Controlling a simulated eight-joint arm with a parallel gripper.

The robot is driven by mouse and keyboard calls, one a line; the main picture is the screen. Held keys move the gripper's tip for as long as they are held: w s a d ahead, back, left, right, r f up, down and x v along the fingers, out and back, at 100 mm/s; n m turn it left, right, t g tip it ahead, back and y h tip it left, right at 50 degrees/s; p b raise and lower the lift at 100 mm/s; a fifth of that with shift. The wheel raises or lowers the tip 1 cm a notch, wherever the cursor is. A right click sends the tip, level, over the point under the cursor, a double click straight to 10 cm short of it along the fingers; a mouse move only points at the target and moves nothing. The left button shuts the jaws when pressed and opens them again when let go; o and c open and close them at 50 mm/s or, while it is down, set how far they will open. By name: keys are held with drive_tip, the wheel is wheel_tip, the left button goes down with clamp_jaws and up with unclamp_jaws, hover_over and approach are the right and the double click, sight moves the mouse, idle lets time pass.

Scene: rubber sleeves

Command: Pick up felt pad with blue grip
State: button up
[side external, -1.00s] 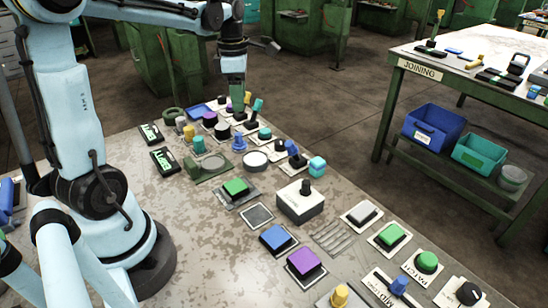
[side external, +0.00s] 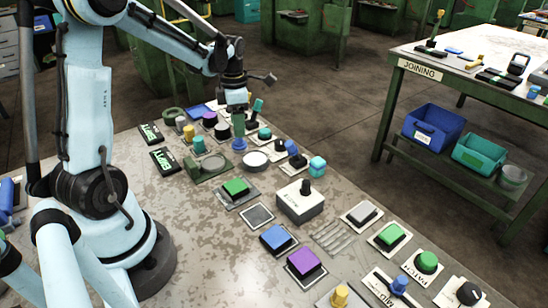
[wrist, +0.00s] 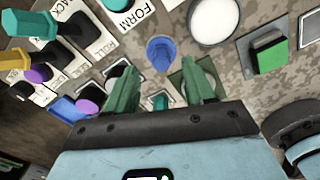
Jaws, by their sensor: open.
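A blue flared grip (wrist: 161,53) shows in the wrist view, just ahead of and between my fingertips. It appears in the side view as a blue knob (side external: 239,146), directly below my gripper (side external: 238,127). I cannot make out a felt pad under it. My gripper (wrist: 161,68) is open, with its two green fingers apart and nothing visibly held between them. Another blue-topped piece (side external: 291,147) stands to the right in the side view.
A round white pad (side external: 256,160) lies close to the right of the blue knob. Crowded around are a teal knob (side external: 199,144), a green block (side external: 235,187) and a grey box with a black knob (side external: 300,199). Bare tabletop (side external: 190,215) lies nearer my base.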

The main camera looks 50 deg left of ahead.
sight(239, 142)
drive_tip(key=shift+s+f, duration=0.1)
drive_tip(key=shift+f, duration=2)
clamp_jaws()
